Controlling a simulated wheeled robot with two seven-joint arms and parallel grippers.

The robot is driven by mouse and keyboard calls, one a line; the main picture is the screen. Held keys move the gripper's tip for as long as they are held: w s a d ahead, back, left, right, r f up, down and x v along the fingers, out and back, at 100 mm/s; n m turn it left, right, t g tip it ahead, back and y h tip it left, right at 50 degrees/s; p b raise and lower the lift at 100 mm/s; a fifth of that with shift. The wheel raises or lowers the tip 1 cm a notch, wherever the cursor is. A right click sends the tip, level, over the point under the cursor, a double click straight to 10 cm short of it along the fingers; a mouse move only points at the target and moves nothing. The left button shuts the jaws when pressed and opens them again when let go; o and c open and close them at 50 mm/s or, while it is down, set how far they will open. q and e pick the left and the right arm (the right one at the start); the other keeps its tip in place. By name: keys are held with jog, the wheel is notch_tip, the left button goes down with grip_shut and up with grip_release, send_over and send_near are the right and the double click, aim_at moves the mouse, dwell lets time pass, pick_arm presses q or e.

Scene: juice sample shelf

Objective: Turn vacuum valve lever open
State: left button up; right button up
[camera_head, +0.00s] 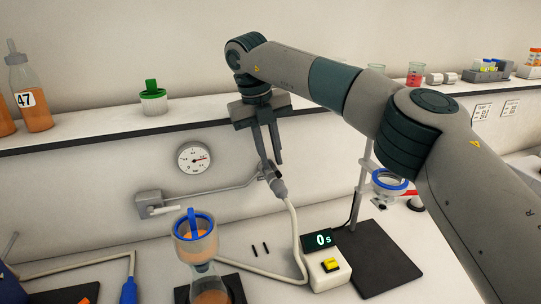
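The vacuum valve (276,183) is a small grey fitting at the end of a thin metal pipe, with a pale hose running down from it. My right gripper (272,163) points down just above the valve. Its two dark fingers stand apart with a gap between them. The valve's lever is hard to make out beside the fingertips, and I cannot tell whether they touch it. My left gripper is not in view.
A round pressure gauge (194,157) is on the wall left of the valve. A blue-rimmed filter funnel (196,240) with orange liquid stands in front. A timer box (325,265) reading 0 s and a dark stand base (378,262) are to the right. The shelf (100,134) runs behind.

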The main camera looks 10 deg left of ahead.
jog(key=shift+a+r, duration=0.1)
jog(key=shift+r, duration=0.4)
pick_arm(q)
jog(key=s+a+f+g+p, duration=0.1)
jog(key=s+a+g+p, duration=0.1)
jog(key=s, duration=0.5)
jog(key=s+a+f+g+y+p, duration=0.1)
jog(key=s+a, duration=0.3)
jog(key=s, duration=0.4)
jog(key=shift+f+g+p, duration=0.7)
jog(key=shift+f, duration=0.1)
pick_arm(e)
notch_tip(320, 180, up, 16)
jog(key=s+a, duration=0.1)
jog(key=a, duration=0.2)
jog(key=shift+s, duration=0.25)
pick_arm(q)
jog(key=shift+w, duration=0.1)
